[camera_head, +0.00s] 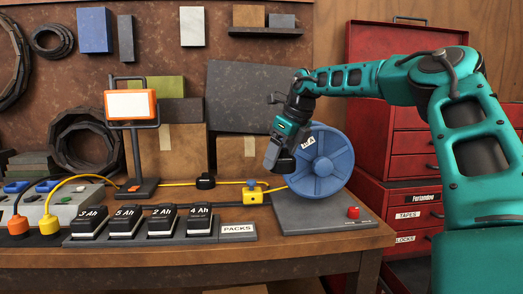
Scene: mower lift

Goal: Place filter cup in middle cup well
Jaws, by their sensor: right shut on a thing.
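My right arm comes in from the right, and its gripper (277,160) points down just left of a blue disc (330,172). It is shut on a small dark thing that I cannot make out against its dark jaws. I cannot tell whether it touches the disc. I cannot make out a filter cup or a row of cup wells. My left gripper is not in view.
Several black battery packs (125,222) stand in a tray on the wooden bench (285,262), left of a PACKS sign (238,229). The disc stands on a grey base (325,216) with a red button (353,212). A work lamp (130,104) and red tool cabinet (390,140) stand nearby.

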